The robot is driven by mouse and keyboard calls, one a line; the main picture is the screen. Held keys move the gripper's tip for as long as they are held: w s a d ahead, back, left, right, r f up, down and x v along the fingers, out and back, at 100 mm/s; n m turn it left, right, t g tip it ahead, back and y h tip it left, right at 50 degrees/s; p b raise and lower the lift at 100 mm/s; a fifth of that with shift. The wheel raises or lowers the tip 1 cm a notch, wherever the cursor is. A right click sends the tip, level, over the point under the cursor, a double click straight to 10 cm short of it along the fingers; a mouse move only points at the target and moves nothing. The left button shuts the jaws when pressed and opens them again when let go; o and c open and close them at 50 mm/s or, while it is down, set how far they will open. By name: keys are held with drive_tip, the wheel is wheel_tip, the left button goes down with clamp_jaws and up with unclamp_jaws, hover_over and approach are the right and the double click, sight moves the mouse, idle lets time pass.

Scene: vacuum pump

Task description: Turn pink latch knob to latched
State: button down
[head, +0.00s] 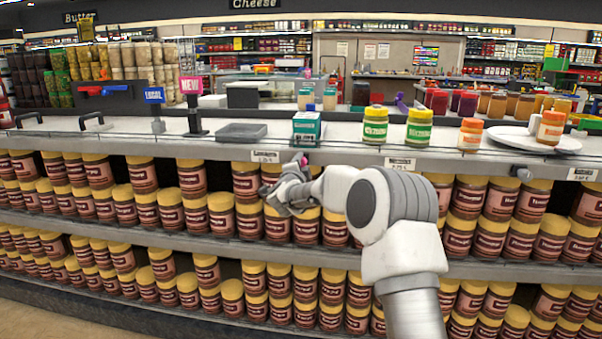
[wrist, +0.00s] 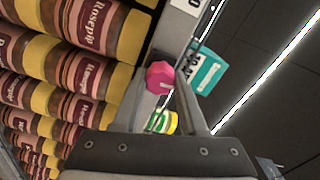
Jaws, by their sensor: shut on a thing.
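The pink latch knob (wrist: 159,76) sits at the front edge of the shelf in the wrist view, with a short pale mark on its face. In the head view, the knob (head: 303,159) is a small pink spot at the counter's front edge, just below the teal box. My gripper (wrist: 164,80) has one finger on each side of the knob and is shut on it. In the head view, my gripper (head: 299,168) reaches up to the counter edge. I cannot tell from these views whether the knob is latched.
A teal box (head: 306,129) stands on the counter (head: 220,148) just behind the knob, with price tag (head: 265,156) to its left. Green-labelled jars (head: 375,125) and a white plate (head: 520,141) stand to the right. Rows of brown jars (head: 190,178) fill the shelves below.

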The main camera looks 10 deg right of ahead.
drive_tip(key=shift+f+m+b, duration=0.1)
drive_tip(key=shift+m+b, duration=0.3)
drive_tip(key=shift+m, duration=0.2)
drive_tip(key=shift+c, duration=2.2)
unclamp_jaws()
drive_tip(key=p+v, duration=0.2)
drive_tip(key=v, duration=1.5)
drive_tip(key=shift+s, duration=0.2)
